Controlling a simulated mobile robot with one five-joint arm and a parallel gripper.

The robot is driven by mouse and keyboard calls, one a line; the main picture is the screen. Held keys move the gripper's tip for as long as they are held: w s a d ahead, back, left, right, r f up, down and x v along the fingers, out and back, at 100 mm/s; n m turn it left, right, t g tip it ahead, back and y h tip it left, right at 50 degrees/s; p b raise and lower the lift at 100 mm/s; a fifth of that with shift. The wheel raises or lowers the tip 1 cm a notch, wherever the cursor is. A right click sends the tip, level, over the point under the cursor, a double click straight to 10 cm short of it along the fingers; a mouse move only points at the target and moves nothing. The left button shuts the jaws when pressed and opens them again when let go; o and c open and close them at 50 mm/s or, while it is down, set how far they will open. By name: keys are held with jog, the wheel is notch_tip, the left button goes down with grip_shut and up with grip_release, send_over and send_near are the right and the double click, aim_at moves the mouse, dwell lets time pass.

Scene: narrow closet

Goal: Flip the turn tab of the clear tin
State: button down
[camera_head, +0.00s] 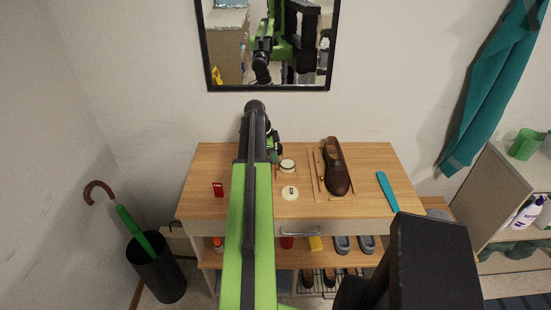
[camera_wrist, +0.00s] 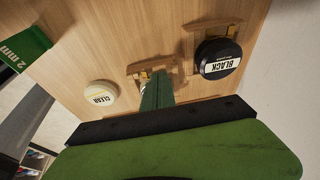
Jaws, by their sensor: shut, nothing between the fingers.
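A cream round piece labelled CLEAR (camera_wrist: 101,95) lies flat on the table, apart from my gripper; it also shows in the head view (camera_head: 290,193). I cannot tell if it is only a lid. A pale round tin (camera_head: 287,166) sits in a small wooden holder (camera_wrist: 135,69) behind it. In the wrist view my gripper (camera_wrist: 157,82) is shut and empty, over this holder, and hides most of the tin. A small brass piece (camera_wrist: 145,73) shows at the holder, beside the fingertips. In the head view my gripper (camera_head: 276,152) is partly hidden by my arm.
A tin labelled BLACK (camera_wrist: 217,58) sits in another wooden holder. A brown shoe (camera_head: 336,165) stands on a board to the right, with a teal strip (camera_head: 387,191) farther right. A red box (camera_head: 218,189) stands left. A mirror (camera_head: 270,45) hangs behind the table.

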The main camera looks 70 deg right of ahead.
jog(key=shift+w+d+f+b, duration=0.15)
jog(key=shift+d+f+b, duration=0.25)
jog(key=shift+d, duration=0.3)
dwell(1.1)
jog(key=shift+a, duration=0.1)
jog(key=shift+s+a, duration=0.25)
jog(key=shift+a, duration=0.45)
jog(key=w+d+r+p, duration=0.1)
jog(key=w+r+p, duration=0.2)
jog(key=r+p, duration=1)
jog(key=shift+w+d+r+p, duration=0.15)
jog(key=shift+w+r+p, duration=0.15)
jog(key=shift+r+p, duration=0.15)
